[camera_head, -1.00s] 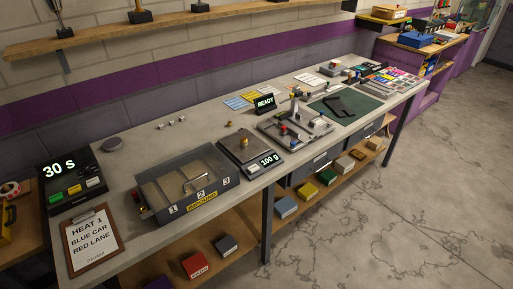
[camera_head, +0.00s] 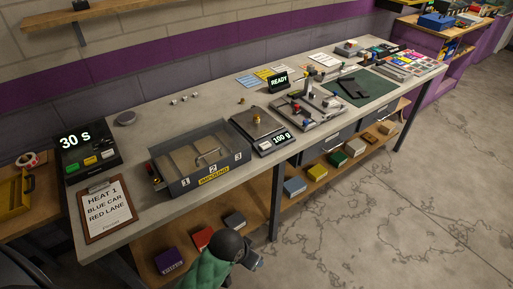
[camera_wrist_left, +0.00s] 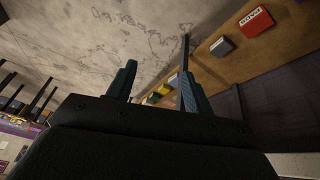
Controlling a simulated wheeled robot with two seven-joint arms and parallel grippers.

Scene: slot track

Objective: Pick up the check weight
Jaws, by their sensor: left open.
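The check weight (camera_head: 257,119) is a small brass piece standing on the pan of the bench scale (camera_head: 270,142), whose display reads 100 g. My left gripper (camera_head: 256,263) shows at the bottom of the head view, low in front of the bench and well apart from the weight. In the left wrist view its two fingers (camera_wrist_left: 158,78) stand apart with nothing between them. The weight is not visible in the left wrist view. My right gripper is in neither view.
The grey impound box (camera_head: 180,187) with a handle stands left of the scale. A track fixture (camera_head: 318,112) stands right of it, with a READY sign (camera_head: 279,81) behind. The lower shelf (camera_head: 188,221) holds several coloured boxes near my left gripper. The floor in front is clear.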

